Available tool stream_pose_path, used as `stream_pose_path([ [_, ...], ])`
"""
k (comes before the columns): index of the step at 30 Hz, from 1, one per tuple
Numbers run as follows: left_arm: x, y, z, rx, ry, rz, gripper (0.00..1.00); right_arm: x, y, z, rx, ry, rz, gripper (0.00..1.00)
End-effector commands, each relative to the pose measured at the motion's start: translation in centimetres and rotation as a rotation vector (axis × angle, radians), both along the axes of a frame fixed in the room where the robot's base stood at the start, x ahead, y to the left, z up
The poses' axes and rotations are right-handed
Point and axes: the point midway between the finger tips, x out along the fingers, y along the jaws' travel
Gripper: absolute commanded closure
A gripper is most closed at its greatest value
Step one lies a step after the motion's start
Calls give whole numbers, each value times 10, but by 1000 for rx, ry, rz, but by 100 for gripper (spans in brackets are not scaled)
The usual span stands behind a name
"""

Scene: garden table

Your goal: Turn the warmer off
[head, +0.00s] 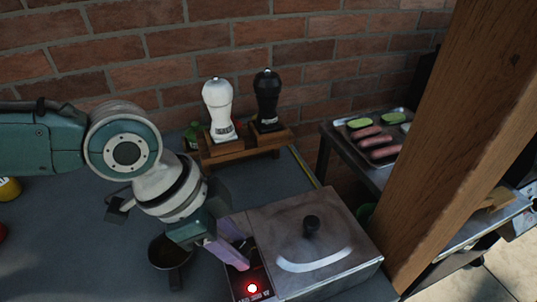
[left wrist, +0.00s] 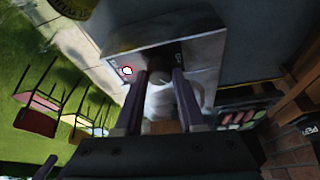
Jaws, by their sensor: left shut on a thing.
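The warmer (head: 333,222) is a metal box with a lid and a black lid knob (head: 311,225), at the lower middle right of the head view. Its dark front panel (head: 240,284) carries a lit red light (head: 252,288), which also shows in the left wrist view (left wrist: 127,70). My left gripper (head: 243,254) is at this panel, with its purple fingers shut on a small rounded control knob (left wrist: 161,73) that shows between the fingertips in the left wrist view. The fingers largely hide the knob in the head view. My right gripper is in neither view.
A white mill (head: 219,105) and a black mill (head: 267,97) stand on a wooden rack (head: 243,148) behind the warmer. A dark bowl (head: 168,252) is below my left wrist. A wooden post (head: 465,130) rises at the right, before a food tray (head: 345,126).

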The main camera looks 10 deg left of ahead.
Motion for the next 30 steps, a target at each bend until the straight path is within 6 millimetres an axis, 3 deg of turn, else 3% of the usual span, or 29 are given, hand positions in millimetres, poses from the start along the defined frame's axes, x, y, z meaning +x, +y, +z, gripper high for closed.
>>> stream_pose_path([
  [15,-4,-4,5,-3,4,445,100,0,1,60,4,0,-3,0],
  [30,-4,-6,2,-4,2,835,100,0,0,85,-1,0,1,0],
])
